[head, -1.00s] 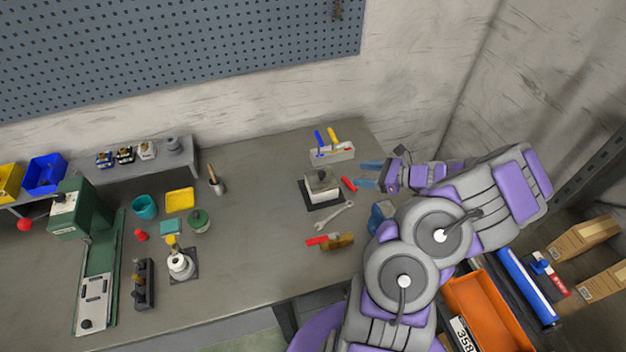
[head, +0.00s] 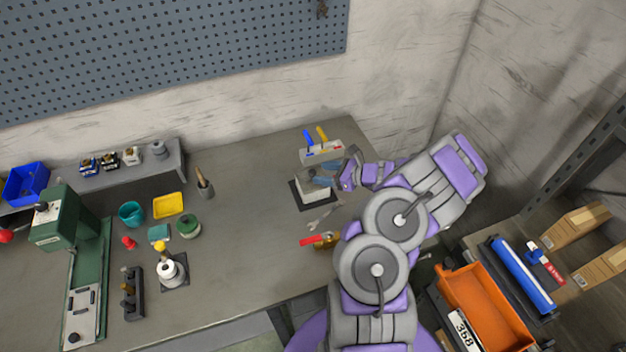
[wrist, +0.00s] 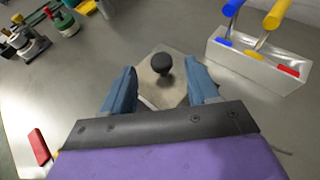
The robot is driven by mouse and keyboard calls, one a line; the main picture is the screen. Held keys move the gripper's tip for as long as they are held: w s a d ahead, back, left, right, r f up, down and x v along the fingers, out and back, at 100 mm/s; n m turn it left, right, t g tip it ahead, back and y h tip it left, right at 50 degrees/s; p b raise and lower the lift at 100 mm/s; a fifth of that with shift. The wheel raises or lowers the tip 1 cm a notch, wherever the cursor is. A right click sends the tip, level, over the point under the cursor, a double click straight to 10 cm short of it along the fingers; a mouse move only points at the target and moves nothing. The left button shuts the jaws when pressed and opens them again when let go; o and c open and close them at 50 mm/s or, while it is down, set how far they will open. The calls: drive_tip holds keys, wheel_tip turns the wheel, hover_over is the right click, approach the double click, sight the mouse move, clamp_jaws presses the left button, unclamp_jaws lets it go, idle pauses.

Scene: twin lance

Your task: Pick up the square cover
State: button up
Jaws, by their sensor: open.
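The square cover (wrist: 153,86) is a grey-beige square plate with a round black knob (wrist: 161,65) on top. In the wrist view it lies between and just beyond the two blue fingers of my gripper (wrist: 162,84), which is open with nothing held. I cannot tell whether the fingers touch the cover.
A grey tool holder (head: 320,153) with blue and yellow handled tools stands just behind; it is on the right in the wrist view (wrist: 258,63). A wrench (head: 322,218) and a red-handled brush (head: 320,240) lie in front.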

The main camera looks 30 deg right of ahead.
sight(315, 172)
drive_tip(key=shift+d+b+x, duration=0.2)
drive_tip(key=shift+b+x, duration=0.4)
drive_tip(key=shift+x, duration=2.05)
drive_tip(key=shift+f, duration=0.1)
clamp_jaws()
